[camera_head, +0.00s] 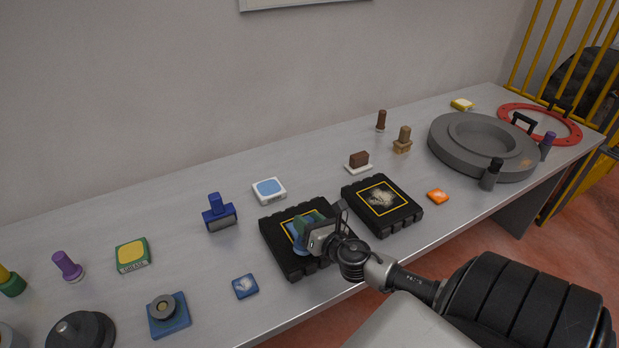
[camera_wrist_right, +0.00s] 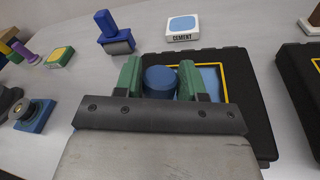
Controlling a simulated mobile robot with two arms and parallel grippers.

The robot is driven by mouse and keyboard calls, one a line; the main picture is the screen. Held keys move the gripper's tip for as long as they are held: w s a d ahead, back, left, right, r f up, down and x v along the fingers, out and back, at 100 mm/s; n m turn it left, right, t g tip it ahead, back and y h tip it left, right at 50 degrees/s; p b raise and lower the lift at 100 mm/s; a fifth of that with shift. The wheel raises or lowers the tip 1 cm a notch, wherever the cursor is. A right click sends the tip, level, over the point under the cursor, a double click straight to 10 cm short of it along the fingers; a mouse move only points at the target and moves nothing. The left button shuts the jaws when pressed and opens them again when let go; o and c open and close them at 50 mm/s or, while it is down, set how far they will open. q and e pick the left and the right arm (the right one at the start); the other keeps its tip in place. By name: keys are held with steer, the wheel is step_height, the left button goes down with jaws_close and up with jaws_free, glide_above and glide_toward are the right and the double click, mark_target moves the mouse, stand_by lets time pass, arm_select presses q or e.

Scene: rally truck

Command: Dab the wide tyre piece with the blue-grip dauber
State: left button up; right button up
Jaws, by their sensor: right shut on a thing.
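My right gripper (camera_head: 309,234) is shut on the round blue grip of a dauber (camera_wrist_right: 160,82), which stands between its two green fingers in the right wrist view. The dauber's lower end is hidden. It is over the left of two black tyre pieces (camera_head: 284,264), which has a blue patch in a yellow outline; I cannot tell whether it touches. This piece also shows in the right wrist view (camera_wrist_right: 254,108). The other black tyre piece (camera_head: 408,222) lies to its right, with a whitish rough patch (camera_head: 383,198) in a yellow outline. My left gripper is out of view.
A white cement pad (camera_head: 269,190) and a blue roller-like tool (camera_head: 219,213) stand behind and left. A small blue patch (camera_head: 245,286) and an orange one (camera_head: 437,196) lie on the grey table (camera_head: 190,245). A big grey disc (camera_head: 484,147) stands at the right.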

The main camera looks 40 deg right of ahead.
steer(key=shift+w+d, duration=0.2)
steer(key=shift+w, duration=0.5)
steer(key=shift+s, duration=0.15)
steer(key=shift+s+a, duration=0.2)
steer(key=shift+s, duration=0.6)
steer(key=shift+w, duration=0.1)
steer(key=shift+w+d, duration=0.2)
steer(key=shift+w, duration=0.65)
steer(key=shift+s, duration=0.15)
steer(key=shift+s+a+f, duration=0.1)
steer(key=shift+s+a, duration=0.15)
steer(key=shift+s, duration=0.55)
